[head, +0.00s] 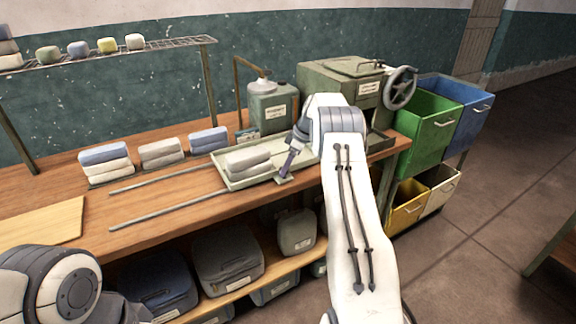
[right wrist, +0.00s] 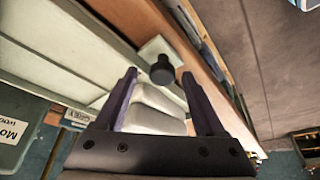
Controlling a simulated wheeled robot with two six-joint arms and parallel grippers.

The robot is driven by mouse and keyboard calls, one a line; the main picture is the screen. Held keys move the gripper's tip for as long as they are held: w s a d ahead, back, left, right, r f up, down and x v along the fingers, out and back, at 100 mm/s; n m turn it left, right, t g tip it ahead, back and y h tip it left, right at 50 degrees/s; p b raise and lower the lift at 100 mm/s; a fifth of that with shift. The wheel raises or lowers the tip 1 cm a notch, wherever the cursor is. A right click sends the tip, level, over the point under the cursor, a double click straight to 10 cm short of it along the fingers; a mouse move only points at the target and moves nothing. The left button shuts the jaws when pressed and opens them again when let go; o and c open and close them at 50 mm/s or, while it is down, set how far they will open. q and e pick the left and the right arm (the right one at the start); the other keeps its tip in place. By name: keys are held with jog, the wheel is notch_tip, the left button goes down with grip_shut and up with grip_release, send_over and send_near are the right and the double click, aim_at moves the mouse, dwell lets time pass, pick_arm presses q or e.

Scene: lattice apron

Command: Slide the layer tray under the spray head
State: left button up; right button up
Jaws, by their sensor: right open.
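The layer tray (head: 229,183) is a shallow pale green tray on the wooden bench, with a stack of folded pale cloths (head: 248,160) in it. A small plate with a dark knob (right wrist: 162,72) juts from its front edge. My right gripper (head: 287,168) is open and empty over that plate. In the right wrist view the knob shows between the fingertips; I cannot tell how far below them it is. A grey domed nozzle (head: 262,84) on a bent pipe, perhaps the spray head, hangs by a green tank (head: 273,108). My left gripper is out of view.
Two rails (head: 165,217) run along the bench to the tray. Folded cloth stacks (head: 105,164) stand behind them. A green machine with a handwheel (head: 400,88) stands at the right, partly behind my right arm. Green and blue bins (head: 425,125) are beyond the bench end.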

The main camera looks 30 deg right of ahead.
jog(key=v, duration=1)
jog(key=shift+b, duration=0.4)
